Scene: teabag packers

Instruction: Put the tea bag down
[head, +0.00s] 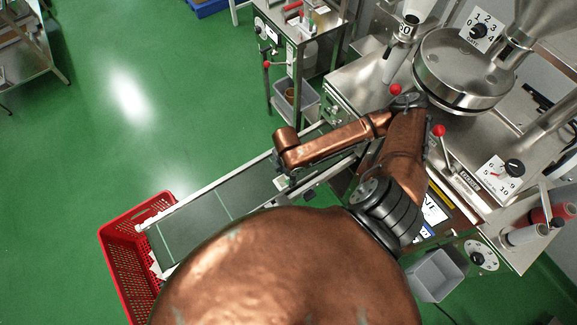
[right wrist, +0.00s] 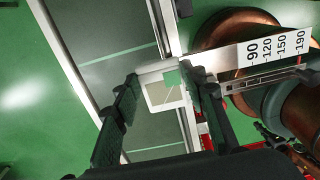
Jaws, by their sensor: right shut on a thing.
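The tea bag (right wrist: 160,93) is a small pale packet with a tan middle and a green tag. It sits between the black fingertips of my right gripper (right wrist: 162,80), which is shut on it. Below it in the right wrist view is the dark green conveyor belt (right wrist: 113,50) with pale cross lines. In the head view my right gripper (head: 288,183) is over the upper part of the belt (head: 235,195), partly hidden by my copper arm. My left gripper is not in view.
A red crate (head: 124,262) stands at the belt's lower left end with something white in it. The steel packing machine (head: 455,75) with red-knobbed levers fills the right. A grey bin (head: 437,275) is at lower right. A printed scale (right wrist: 275,46) lies beside the belt.

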